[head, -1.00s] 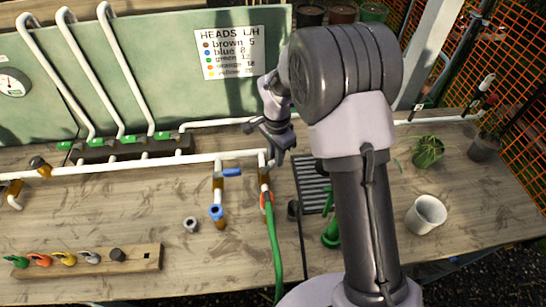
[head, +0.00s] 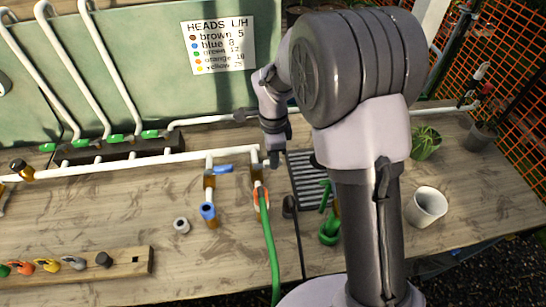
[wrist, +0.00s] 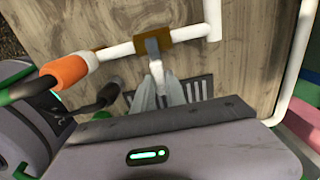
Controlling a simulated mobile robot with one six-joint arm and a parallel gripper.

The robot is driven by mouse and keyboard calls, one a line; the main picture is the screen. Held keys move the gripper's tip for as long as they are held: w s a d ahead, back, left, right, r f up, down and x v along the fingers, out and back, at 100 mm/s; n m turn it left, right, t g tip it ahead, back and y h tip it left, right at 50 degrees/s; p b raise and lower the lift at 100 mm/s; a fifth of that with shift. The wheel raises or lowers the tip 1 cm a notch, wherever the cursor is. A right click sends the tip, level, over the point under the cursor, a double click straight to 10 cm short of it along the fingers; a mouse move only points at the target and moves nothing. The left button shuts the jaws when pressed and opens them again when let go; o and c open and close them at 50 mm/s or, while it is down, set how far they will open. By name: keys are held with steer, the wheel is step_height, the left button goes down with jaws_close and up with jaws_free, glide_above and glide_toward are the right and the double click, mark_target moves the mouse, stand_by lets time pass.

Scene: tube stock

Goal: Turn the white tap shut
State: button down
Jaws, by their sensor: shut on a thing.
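The white tap's brass body (head: 257,173) sits on the short pipe branch that runs down to the orange hose collar (head: 262,195). In the head view my gripper (head: 273,155) is at the tap's upper right, and the lever is hidden there.
A blue-handled tap (head: 208,211) stands just left, and a green hose (head: 268,240) runs down from the orange collar.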

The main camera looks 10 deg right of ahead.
stand_by(0.3)
steer(key=c, duration=1.4)
jaws_free()
steer(key=shift+o, duration=0.2)
steer(key=shift+r, duration=0.1)
step_height(320, 180, up, 17)
steer(key=p, duration=0.5)
steer(key=shift+r, duration=0.1)
